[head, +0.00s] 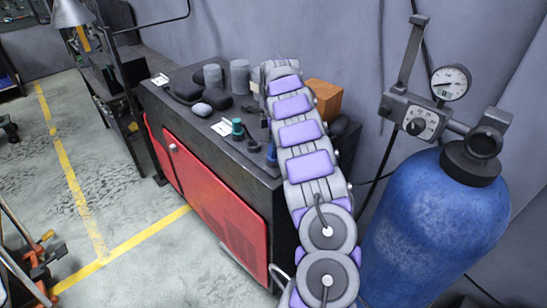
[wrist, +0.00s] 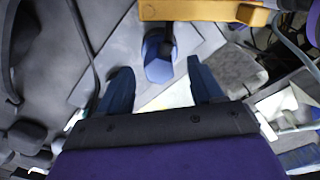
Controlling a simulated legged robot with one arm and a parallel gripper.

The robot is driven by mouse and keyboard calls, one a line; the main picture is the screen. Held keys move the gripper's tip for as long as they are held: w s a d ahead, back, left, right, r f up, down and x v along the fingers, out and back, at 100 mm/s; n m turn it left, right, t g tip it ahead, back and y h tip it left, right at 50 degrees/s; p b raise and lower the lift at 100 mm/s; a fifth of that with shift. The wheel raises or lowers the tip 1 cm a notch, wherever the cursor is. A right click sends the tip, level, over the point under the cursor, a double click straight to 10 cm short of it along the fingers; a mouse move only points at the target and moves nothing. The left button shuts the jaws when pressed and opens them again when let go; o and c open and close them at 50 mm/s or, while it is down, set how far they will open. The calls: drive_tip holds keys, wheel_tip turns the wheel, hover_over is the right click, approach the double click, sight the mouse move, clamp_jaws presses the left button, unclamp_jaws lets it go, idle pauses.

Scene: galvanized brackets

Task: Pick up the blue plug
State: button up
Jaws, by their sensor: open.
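The blue plug (wrist: 159,68) shows in the wrist view as a small blue piece with a faceted end, lying on the grey cabinet top. A small dark blue piece in the head view (head: 271,154), beside my arm near the cabinet's front edge, looks like the same plug. My gripper (wrist: 160,84) is open and empty. Its two dark blue fingers stand apart in the wrist view, and the plug shows between and just beyond their tips. I cannot tell the remaining height. In the head view my arm hides the gripper.
The dark cabinet (head: 245,165) with a red front carries a teal piece (head: 237,128), grey cylinders (head: 240,76), dark rounded items (head: 188,92) and an orange-brown box (head: 326,98). A blue gas cylinder (head: 430,225) with a gauge stands at right. Open floor lies left.

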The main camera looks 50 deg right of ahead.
drive_tip(key=f, duration=0.4)
drive_tip(key=shift+w+f, duration=0.2)
drive_tip(key=shift+f, duration=0.2)
drive_tip(key=shift+c, duration=0.2)
drive_tip(key=c, duration=1)
drive_tip(key=shift+w+r, duration=0.1)
drive_tip(key=shift+r, duration=0.05)
